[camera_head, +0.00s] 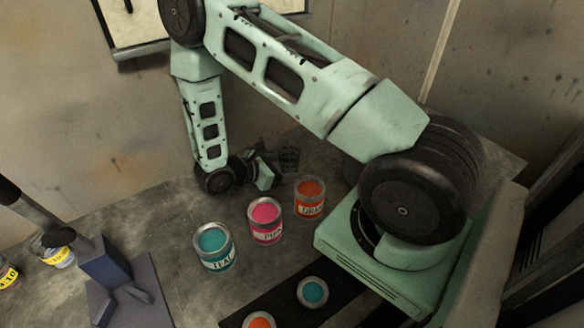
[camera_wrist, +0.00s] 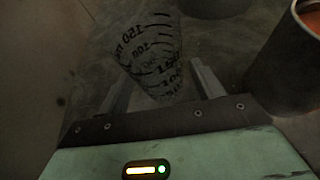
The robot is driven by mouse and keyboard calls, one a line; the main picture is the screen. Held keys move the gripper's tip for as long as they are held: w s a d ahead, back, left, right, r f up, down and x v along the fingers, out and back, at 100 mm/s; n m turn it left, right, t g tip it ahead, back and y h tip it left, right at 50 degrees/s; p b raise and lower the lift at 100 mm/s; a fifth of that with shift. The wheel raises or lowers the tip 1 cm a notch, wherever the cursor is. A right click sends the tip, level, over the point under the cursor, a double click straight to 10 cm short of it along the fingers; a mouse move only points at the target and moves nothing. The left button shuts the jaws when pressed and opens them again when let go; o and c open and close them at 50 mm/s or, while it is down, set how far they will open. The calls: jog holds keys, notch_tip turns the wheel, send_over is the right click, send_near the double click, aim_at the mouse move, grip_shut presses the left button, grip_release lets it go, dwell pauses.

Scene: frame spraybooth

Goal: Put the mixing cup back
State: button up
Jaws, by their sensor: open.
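The mixing cup (camera_wrist: 152,48) is clear with dark graduation marks. In the wrist view it is between the two fingers of my gripper (camera_wrist: 162,80), which are open with the cup's narrower end towards the palm. I cannot tell whether either finger touches it. In the head view the cup (camera_head: 289,158) is a faint dark-marked shape at the back of the bench, just beyond my gripper (camera_head: 272,172). The gripper is low near the bench top there, and its fingers are partly hidden.
An orange paint can (camera_head: 310,198), a pink can (camera_head: 265,221) and a teal can (camera_head: 214,247) stand in a row nearby. The orange can is close to my gripper's right in the wrist view (camera_wrist: 292,60). A dark mat (camera_head: 290,301) holds small lids in front. The wall is close behind.

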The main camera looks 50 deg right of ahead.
jog(key=b+v, duration=0.1)
jog(key=v, duration=0.8)
jog(key=shift+b, duration=0.4)
